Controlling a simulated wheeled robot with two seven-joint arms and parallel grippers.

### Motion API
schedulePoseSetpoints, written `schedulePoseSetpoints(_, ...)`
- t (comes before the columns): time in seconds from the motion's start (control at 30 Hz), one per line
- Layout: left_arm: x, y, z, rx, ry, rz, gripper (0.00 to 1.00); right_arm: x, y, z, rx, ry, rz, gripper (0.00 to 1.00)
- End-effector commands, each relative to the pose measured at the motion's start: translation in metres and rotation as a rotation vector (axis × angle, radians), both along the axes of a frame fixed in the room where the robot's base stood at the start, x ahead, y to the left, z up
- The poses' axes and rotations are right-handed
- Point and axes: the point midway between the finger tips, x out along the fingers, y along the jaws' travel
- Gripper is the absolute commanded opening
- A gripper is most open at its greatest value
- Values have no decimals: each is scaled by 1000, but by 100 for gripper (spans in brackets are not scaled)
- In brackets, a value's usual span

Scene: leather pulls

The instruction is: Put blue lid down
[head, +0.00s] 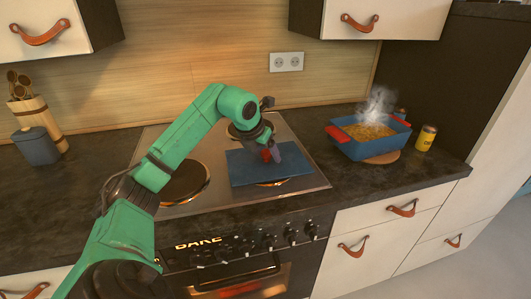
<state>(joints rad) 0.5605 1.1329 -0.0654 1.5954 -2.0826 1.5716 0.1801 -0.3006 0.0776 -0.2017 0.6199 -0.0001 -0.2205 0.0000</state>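The blue lid (246,176) is a flat rectangle with a red handle (266,156) near its middle. It lies flat over a burner at the right front of the hob; whether it rests on the hob or hovers just above is hard to tell. My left gripper (272,153) points down at the red handle, with a grey finger beside it. The wrist hides the far finger, so its grip on the handle is unclear. A blue pot (372,149) with red handles stands open at the right, steaming and full of yellow food. My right gripper is not in view.
The steel hob (302,165) has another burner (183,182) at left. The pot stands on a round wooden board (384,158), with a yellow can (426,138) to its right. A grey canister (36,146) and a utensil block (38,115) stand at far left. Cabinets overhang the counter.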

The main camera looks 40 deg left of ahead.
Motion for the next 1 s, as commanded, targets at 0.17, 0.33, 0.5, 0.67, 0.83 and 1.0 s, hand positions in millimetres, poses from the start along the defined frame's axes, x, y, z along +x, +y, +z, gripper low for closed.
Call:
schedulePoseSetpoints(0.17,0,0,3,-1,0,0,75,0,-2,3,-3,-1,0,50)
schedulePoseSetpoints(0.33,-11,-1,24,3,-4,1,75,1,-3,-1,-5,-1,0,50)
schedulePoseSetpoints(0.5,-35,-5,67,3,-5,1,75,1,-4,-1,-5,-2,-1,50)
schedulePoseSetpoints(0.67,-52,-8,99,1,-3,0,75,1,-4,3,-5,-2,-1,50)
schedulePoseSetpoints(0.83,-59,-9,108,-1,1,1,75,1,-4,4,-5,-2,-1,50)
schedulePoseSetpoints(1.0,-59,-9,107,0,1,0,75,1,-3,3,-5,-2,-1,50)
